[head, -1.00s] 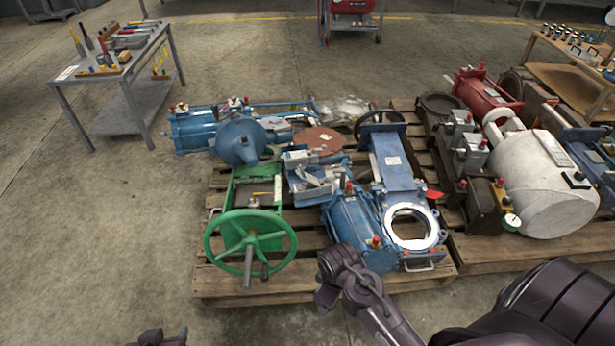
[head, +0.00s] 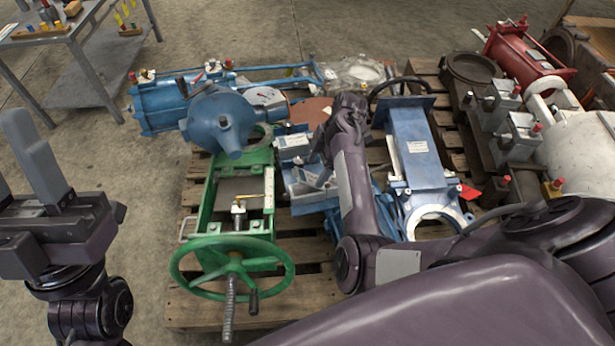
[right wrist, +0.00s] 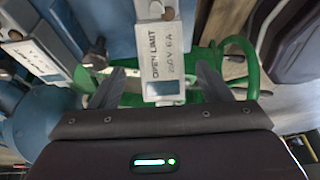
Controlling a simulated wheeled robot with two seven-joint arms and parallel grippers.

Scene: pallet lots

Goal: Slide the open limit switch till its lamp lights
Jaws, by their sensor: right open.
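The open limit switch (right wrist: 162,62) is a pale grey box labelled "OPEN LIMIT 250V 6A" in the right wrist view. My right gripper (right wrist: 161,84) is open, with one finger on each side of the box and visible gaps between. In the head view my right gripper (head: 332,138) is over the blue and grey valve parts at mid-pallet; its fingers are hard to make out. A small dark knob tops the switch; I cannot tell whether any lamp is lit. My left gripper (head: 20,150) is open and empty at the left edge.
A green valve frame with a handwheel (head: 232,268) stands left of my right arm. A blue gate valve (head: 415,150) stands to its right. Blue actuators (head: 218,118) lie behind. A tool table (head: 95,55) is at upper left. Bare floor lies left of the pallet.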

